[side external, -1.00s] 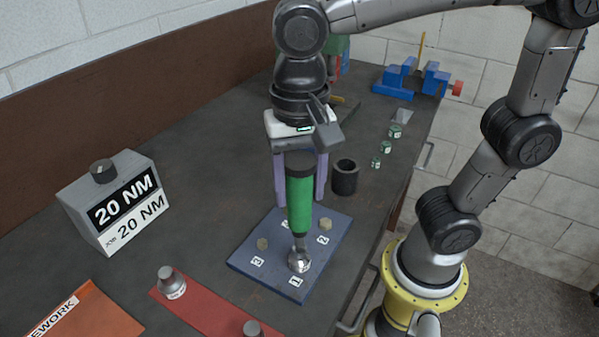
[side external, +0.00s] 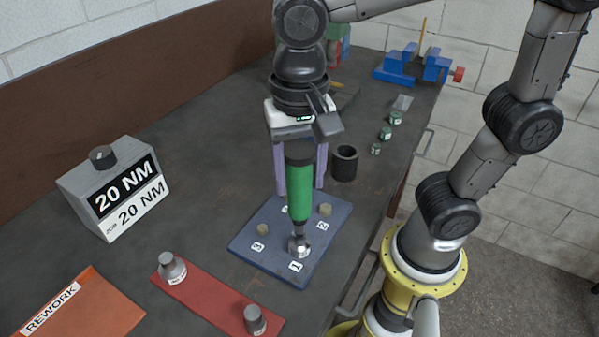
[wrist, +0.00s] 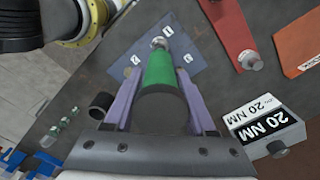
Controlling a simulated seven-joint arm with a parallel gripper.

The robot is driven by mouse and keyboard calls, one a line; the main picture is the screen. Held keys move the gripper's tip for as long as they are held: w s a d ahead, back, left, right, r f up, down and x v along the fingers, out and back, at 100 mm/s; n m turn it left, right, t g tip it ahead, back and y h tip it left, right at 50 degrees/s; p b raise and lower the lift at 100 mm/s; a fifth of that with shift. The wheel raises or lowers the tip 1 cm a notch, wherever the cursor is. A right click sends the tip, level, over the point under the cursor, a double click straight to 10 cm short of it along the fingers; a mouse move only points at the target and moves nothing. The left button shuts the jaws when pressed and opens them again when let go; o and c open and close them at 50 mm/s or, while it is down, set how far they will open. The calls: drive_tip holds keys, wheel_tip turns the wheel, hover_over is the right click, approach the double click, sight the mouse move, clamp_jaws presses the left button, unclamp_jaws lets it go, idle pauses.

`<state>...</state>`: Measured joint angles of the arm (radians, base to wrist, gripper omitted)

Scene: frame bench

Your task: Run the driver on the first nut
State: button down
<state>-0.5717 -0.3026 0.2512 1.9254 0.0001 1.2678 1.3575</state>
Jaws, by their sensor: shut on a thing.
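The driver (side external: 300,190) has a green body, a black top and a silver socket (side external: 299,246) at its lower end. My gripper (side external: 301,182) is shut on the driver's body, with a pale purple finger on either side, and holds it nearly upright. The socket is down at the blue-grey plate (side external: 250,258) beside the label 1, and any nut there is hidden under it. Tan nuts stand by label 2 (side external: 325,210) and label 3 (side external: 262,230). The driver also shows in the wrist view (wrist: 160,72), its socket over the plate (wrist: 190,57).
A torque box (side external: 115,190) reading 20 NM stands at the left. A red strip (side external: 215,302) holds two grey sockets, near an orange REWORK mat (side external: 95,312). A dark cup (side external: 345,165) stands right behind the plate. Small green-and-white pieces (side external: 386,133) and a blue vice (side external: 400,72) are farther back.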

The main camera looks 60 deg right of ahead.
drive_tip(key=shift+f, duration=0.45)
idle(2.0)
